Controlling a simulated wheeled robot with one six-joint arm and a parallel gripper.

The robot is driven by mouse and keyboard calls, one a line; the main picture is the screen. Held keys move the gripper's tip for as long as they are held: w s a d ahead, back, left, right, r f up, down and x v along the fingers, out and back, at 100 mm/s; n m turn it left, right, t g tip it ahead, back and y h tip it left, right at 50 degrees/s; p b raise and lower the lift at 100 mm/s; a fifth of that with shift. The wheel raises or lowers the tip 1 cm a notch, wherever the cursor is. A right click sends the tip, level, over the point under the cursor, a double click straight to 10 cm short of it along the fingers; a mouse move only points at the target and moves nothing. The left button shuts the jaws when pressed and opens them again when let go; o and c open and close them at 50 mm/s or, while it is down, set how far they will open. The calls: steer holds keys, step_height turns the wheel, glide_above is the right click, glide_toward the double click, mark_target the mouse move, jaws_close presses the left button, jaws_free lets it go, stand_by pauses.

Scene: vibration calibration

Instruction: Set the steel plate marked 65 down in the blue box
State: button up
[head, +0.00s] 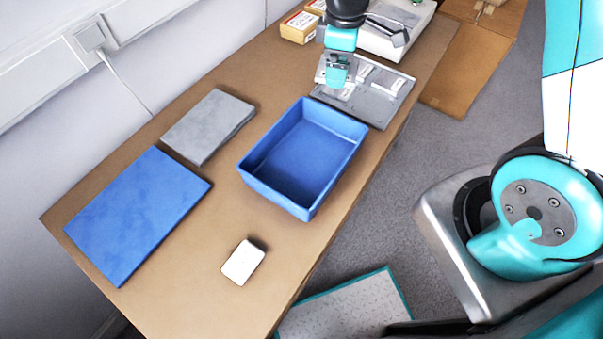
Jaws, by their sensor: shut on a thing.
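The blue box (272,196) stands open and empty near the middle of the brown table. My gripper (338,84) is at the far end, beyond the box, low over a grey metal tray (378,113) that holds several flat pieces with white labels. The gripper is shut on what appears to be a steel plate at the tray's left part. The fingers mostly hide the held piece, and the labels are too small to read, so I cannot make out the mark 65. I cannot tell whether the held piece still touches the tray.
A grey slab (208,125) and a blue slab (138,215) lie left of the box. A small white block (243,262) lies in front. Small cartons (299,27) and a pale device (385,42) stand behind the tray. Bare tabletop surrounds the white block.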

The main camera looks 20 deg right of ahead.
mark_target(317, 148)
steer(key=s+a+n+b, duration=0.3)
steer(key=a+n+b, duration=0.35)
steer(key=n, duration=0.75)
steer(key=f, duration=0.6)
steer(key=d+f, duration=0.1)
steer(key=f, duration=0.6)
steer(key=f+b, duration=0.1)
steer(key=f, duration=0.5)
steer(key=shift+d+f, duration=0.25)
steer(key=shift+f, duration=0.15)
steer(key=o, duration=1.1)
step_height(317, 148, up, 12)
steer(key=s+a+r+m+y, duration=0.1)
steer(key=s+r+m, duration=0.3)
steer(key=s+m, duration=0.2)
steer(key=s+a+r+m+y, duration=0.1)
steer(key=s+a+r+m, duration=0.1)
steer(key=s+r+m, duration=0.3)
steer(key=s+a+r+m+y, duration=0.2)
steer(key=s+r+m, duration=0.3)
steer(key=s+m, duration=0.2)
steer(key=shift+s, duration=0.5)
